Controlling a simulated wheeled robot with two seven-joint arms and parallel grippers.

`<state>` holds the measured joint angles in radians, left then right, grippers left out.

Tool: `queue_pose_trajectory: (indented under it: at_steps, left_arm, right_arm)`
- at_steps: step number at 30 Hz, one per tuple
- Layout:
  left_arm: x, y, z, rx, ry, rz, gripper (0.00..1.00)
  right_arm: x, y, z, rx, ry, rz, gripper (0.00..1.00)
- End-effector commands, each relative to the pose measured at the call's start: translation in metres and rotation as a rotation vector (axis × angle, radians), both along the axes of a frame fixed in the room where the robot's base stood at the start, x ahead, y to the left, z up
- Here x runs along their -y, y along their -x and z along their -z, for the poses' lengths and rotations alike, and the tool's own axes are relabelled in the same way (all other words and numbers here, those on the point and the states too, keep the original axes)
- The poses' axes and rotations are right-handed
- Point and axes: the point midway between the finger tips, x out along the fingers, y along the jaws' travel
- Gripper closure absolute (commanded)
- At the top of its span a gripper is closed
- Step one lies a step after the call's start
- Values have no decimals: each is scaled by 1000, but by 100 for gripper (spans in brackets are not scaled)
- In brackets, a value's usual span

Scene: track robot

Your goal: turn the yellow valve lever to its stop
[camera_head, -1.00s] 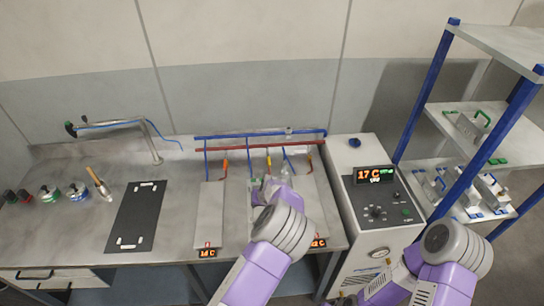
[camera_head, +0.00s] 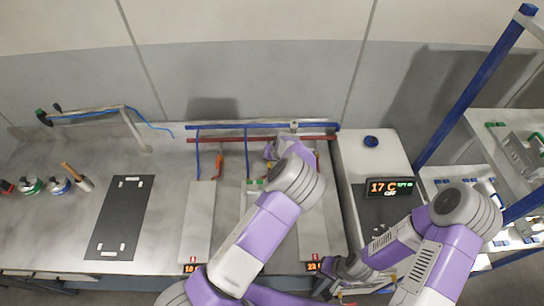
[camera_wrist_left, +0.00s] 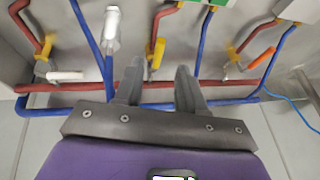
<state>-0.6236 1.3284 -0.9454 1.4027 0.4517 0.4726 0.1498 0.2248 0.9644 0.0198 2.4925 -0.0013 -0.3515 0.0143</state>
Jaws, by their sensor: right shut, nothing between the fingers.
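In the left wrist view a yellow valve lever (camera_wrist_left: 157,52) stands just beyond my left gripper (camera_wrist_left: 158,88), in line with the gap between its fingers. The fingers are apart, with nothing seen held between them. My right gripper (camera_head: 328,285) is shut and empty at the bench's front right corner.
Blue (camera_head: 262,127) and red (camera_head: 230,140) pipes run along the bench back. A control cabinet (camera_head: 370,150) and a shelf rack (camera_head: 480,85) stand right.

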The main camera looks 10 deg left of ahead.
Motion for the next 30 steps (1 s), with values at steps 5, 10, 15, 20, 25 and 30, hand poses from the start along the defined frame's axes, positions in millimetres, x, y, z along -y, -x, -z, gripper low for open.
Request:
queue_pose_trajectory:
  at_steps: [5,10,15,20,25,30]
  left_arm:
    - [-10,-9,28,-3,-1,-2,60]
    - [-15,-15,45,-2,0,-2,60]
    - [-16,-17,50,0,2,-1,60]
    - [-16,-17,50,0,2,-2,60]
    - [-16,-17,49,0,1,-2,82]
    - [-15,-17,49,0,1,-2,100]
  right_arm:
    - [0,-1,-5,2,0,1,100]
    - [0,-1,-6,2,0,1,100]
    - [0,-1,-7,2,0,1,100]
    - [0,-1,-7,2,0,1,100]
    - [0,-1,-7,2,0,1,100]
    - [0,-1,-7,2,0,1,100]
